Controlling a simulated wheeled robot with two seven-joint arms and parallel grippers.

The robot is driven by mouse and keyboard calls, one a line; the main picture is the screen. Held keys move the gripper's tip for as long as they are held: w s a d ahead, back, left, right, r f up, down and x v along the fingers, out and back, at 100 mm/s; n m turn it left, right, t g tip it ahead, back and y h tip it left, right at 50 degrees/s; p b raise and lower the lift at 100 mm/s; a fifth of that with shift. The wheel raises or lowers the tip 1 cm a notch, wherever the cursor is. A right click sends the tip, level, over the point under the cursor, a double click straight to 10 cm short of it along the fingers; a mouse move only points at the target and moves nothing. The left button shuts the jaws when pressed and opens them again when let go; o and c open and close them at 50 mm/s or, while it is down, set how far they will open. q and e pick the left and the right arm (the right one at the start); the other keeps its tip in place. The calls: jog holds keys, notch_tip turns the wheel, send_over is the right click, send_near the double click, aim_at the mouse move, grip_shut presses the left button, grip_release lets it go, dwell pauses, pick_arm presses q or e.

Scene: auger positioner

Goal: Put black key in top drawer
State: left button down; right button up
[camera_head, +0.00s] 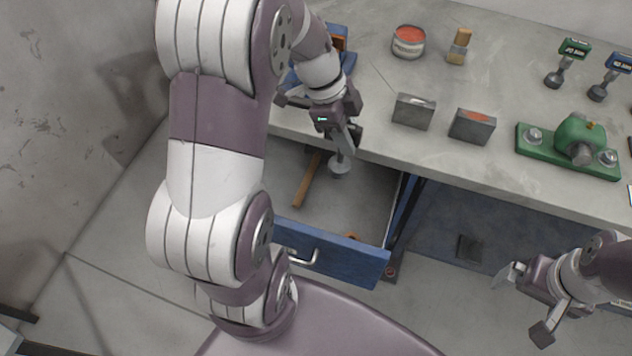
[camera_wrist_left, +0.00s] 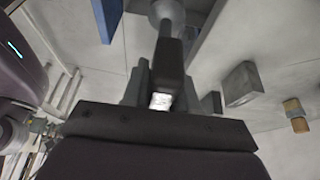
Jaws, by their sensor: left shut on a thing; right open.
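My left gripper (camera_head: 345,142) is over the open top drawer (camera_head: 345,258), near its back by the bench edge. It is shut on a dark key with a round grey end (camera_head: 340,166), which points down into the drawer opening. In the left wrist view the black key (camera_wrist_left: 169,62) sits between the fingers, its round end at the top of the picture. The gripper partly hides the key in the head view. I cannot tell whether the key touches the drawer floor. My right gripper (camera_head: 524,305) is open and empty at the lower right, away from the bench.
A wooden-handled tool (camera_head: 307,180) and a small orange item (camera_head: 351,237) lie in the drawer. On the bench (camera_head: 460,140) stand two grey blocks, a red-topped tin (camera_head: 408,42), a green machine (camera_head: 578,140) and green and blue keys (camera_head: 573,48). The drawer's middle looks clear.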

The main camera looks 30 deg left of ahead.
aim_at(341, 162)
pick_arm(q)
jog(key=f+b, duration=0.2)
jog(key=f, duration=0.1)
jog(key=f+b, duration=0.2)
jog(key=f, duration=0.1)
jog(key=f+b, duration=0.1)
jog(key=f, duration=0.2)
jog(key=shift+s+b, duration=0.4)
notch_tip(341, 162, down, 20)
jog(key=b, duration=0.6)
jog(key=shift+w+r, duration=0.15)
jog(key=shift+r, duration=0.1)
jog(key=shift+f+b, duration=0.15)
jog(key=shift+b, duration=0.25)
jog(key=c, duration=0.9)
grip_release()
